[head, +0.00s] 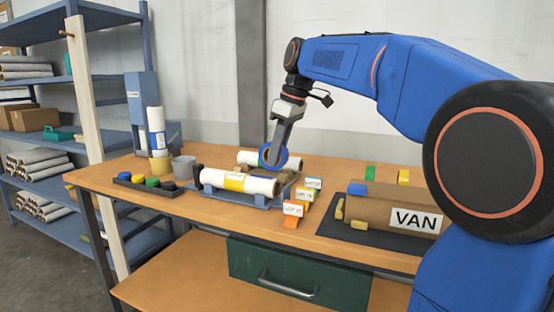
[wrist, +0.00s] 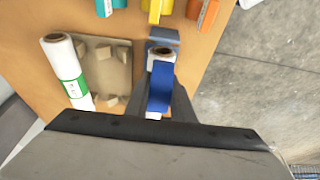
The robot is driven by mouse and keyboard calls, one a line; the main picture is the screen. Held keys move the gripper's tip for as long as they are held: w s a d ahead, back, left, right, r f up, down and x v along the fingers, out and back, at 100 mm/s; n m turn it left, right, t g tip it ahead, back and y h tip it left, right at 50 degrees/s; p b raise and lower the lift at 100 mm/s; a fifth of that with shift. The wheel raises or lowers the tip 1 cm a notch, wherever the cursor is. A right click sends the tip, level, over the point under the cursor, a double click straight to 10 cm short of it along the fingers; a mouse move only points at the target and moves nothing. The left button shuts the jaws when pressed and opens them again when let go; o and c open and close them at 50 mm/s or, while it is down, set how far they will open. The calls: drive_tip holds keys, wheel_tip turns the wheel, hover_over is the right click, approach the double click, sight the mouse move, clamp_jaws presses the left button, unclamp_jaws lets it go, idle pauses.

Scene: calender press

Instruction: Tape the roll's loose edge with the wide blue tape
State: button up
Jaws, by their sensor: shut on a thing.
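My gripper (head: 273,152) is shut on a wide blue tape roll (head: 265,162), which appears as a blue ring in the head view and a blue band (wrist: 160,88) in the wrist view. In the wrist view it overlaps a white roll (wrist: 162,54); I cannot tell whether they touch. In the head view, the front white roll (head: 212,178) with a yellow label lies on a blue-grey cradle (head: 256,203). A second white roll (head: 249,157) lies behind; its green label (wrist: 75,87) shows in the wrist view. No loose edge is clearly visible.
Teal, yellow and orange labelled blocks (head: 292,209) stand right of the cradle. A brown "VAN" package (head: 378,207) lies on a dark mat farther right. A dark tray (head: 150,188) with coloured spools and a grey cup (head: 183,167) stand left. Bench (head: 215,213) is clear in front.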

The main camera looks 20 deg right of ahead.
drive_tip(key=shift+r, duration=1.6)
drive_tip(key=shift+s, duration=0.1)
